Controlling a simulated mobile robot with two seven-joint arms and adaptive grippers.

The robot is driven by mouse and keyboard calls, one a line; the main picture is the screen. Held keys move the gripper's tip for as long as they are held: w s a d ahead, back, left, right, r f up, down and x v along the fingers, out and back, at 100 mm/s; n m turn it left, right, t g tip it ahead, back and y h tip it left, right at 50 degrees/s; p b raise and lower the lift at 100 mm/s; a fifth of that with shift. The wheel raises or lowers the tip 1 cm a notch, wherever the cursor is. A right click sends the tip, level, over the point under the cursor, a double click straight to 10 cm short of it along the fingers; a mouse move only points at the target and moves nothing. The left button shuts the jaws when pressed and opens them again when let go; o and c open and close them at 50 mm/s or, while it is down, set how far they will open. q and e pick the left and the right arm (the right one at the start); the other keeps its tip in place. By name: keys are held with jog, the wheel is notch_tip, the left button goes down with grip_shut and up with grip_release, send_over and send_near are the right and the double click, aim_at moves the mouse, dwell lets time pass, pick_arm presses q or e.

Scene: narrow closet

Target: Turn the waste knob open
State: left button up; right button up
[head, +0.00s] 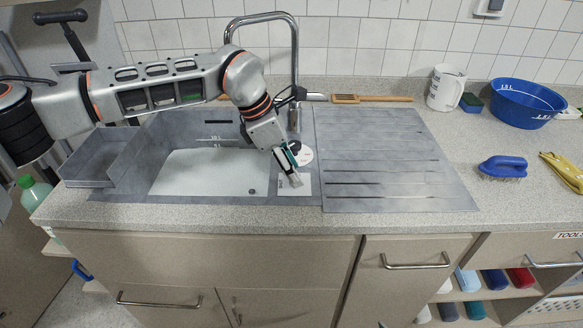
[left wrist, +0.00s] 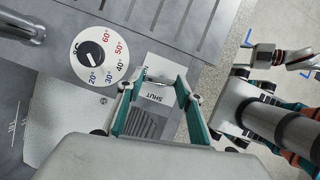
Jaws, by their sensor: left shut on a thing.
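My left gripper (head: 294,178) reaches down over the front right of the sink, beside the tap. Its two teal fingers (left wrist: 163,80) are over a white plate (left wrist: 155,92) marked SHUT, which also shows in the head view (head: 304,188). The gripper is shut on the waste knob at this plate. Fingers and palm hide most of the knob, so its turn angle cannot be read. A round temperature dial (left wrist: 90,68) with red and blue numbers is just beside it. My right gripper seems to show small in the left wrist view (left wrist: 267,55), its jaws unclear.
The tap (head: 295,65) rises behind the sink basin (head: 205,172). The ribbed drainboard (head: 385,150) on the right is bare.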

pick_arm(q)
jog(key=shift+w+m+g, duration=0.1)
jog(key=shift+m+g, duration=0.3)
jog(key=shift+m, duration=0.6)
jog(key=o, duration=1.1)
jog(key=v, duration=1.2)
jog(key=shift+r, duration=0.1)
